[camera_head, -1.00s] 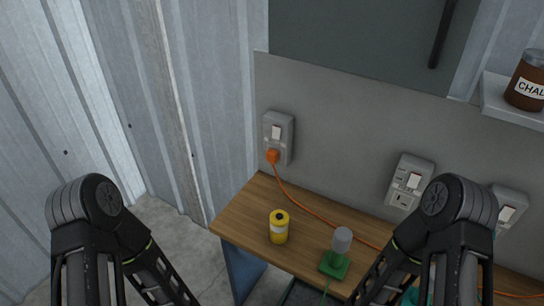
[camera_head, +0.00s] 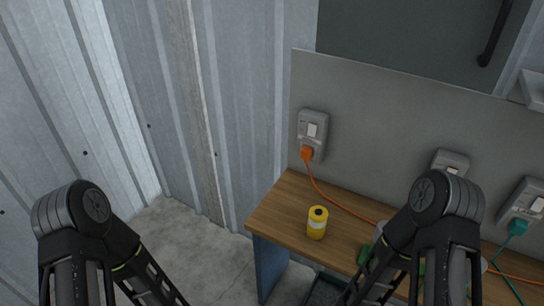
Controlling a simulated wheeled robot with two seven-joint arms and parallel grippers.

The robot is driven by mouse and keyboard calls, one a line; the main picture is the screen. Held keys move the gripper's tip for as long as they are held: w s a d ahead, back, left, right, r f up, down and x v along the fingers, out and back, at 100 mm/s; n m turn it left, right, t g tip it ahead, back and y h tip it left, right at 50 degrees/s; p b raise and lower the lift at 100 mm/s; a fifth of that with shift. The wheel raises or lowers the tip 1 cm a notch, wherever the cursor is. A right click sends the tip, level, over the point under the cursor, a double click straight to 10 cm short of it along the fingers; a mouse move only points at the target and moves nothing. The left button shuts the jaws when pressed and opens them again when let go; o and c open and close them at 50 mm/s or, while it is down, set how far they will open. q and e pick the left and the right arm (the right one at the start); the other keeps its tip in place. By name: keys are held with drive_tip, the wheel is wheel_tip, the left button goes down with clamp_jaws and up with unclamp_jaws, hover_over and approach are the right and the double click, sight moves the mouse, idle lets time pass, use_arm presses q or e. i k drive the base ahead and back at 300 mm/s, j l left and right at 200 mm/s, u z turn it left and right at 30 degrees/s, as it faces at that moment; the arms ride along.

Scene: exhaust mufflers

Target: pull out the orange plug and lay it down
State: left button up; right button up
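The orange plug (camera_head: 307,153) sits in the lower part of the leftmost wall socket (camera_head: 313,128), above the left end of the wooden bench. Its orange cord (camera_head: 340,204) drops to the bench top and runs right, passing behind my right arm. My left and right arms show at the lower left and lower right, but both grippers are below the picture. No gripper is seen at the plug.
A green object (camera_head: 364,255) is partly hidden by my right arm. A teal plug (camera_head: 518,227) is in the right socket. Bare floor (camera_head: 205,258) lies left of the bench.

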sight(306, 152)
drive_tip(key=j+u, duration=0.2)
drive_tip(key=j, duration=1.65)
